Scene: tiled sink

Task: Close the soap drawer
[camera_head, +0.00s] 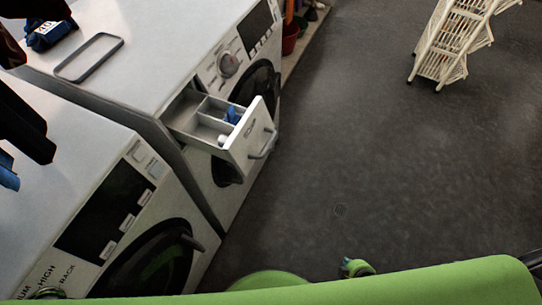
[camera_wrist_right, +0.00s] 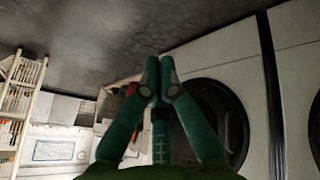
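The soap drawer (camera_head: 222,128) of the farther white washing machine is pulled out, with its compartments showing from above. Its white front (camera_head: 252,137) carries a grey handle. A small blue piece (camera_head: 232,115) sits inside the drawer. My right gripper (camera_wrist_right: 158,77) has its teal fingers drawn together at the tips, with nothing seen between them. In the head view only a small green part of the right gripper (camera_head: 356,268) shows, low over the floor and apart from the drawer. I cannot make out my left gripper clearly.
A nearer white machine (camera_head: 120,215) with a round door stands beside the drawer's machine. A white rack (camera_head: 455,40) stands at upper right. The dark floor (camera_head: 350,150) between is clear.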

